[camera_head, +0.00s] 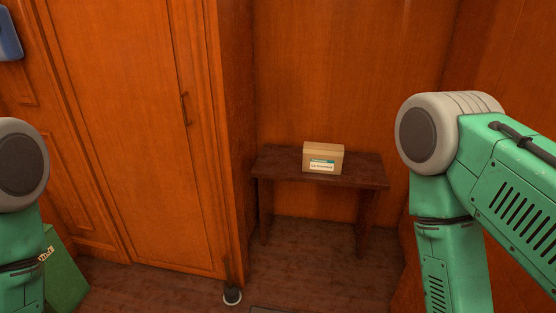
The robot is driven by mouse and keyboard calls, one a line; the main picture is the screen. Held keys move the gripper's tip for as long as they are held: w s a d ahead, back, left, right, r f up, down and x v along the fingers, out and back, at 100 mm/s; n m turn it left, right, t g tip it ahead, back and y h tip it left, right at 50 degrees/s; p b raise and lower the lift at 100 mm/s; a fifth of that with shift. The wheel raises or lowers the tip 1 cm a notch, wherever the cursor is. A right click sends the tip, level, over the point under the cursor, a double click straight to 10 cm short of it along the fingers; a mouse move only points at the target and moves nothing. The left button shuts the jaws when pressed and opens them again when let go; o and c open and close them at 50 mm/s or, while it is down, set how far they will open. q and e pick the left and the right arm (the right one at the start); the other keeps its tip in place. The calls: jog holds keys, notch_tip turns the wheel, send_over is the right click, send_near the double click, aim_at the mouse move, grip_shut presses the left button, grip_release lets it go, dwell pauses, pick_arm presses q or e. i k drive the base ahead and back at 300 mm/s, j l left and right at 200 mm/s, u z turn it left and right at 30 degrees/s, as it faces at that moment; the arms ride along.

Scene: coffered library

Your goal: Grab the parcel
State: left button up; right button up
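The parcel (323,158) is a small tan box with a white and teal label on its front. It stands on a dark wooden table (272,166) against the back wall, a little right of the picture's middle. Nothing touches it or covers it. Green and grey links of my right arm show at the right, and a part of my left arm shows at the left edge. Both of my grippers are out of the picture.
A tall wooden cabinet door (130,130) with a dark handle stands left of the table. Wooden panels close in the right side. The floor (310,268) before the table looks mostly clear.

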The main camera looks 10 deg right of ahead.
aim_at(321, 158)
jog(key=z, duration=0.65)
jog(key=i, duration=0.5)
jog(key=i+j+z, duration=0.15)
jog(key=i, duration=0.85)
jog(key=i+j+z, duration=0.15)
jog(key=i, duration=0.35)
jog(key=i+j, duration=0.15)
jog(key=i, duration=0.35)
jog(key=z, duration=0.05)
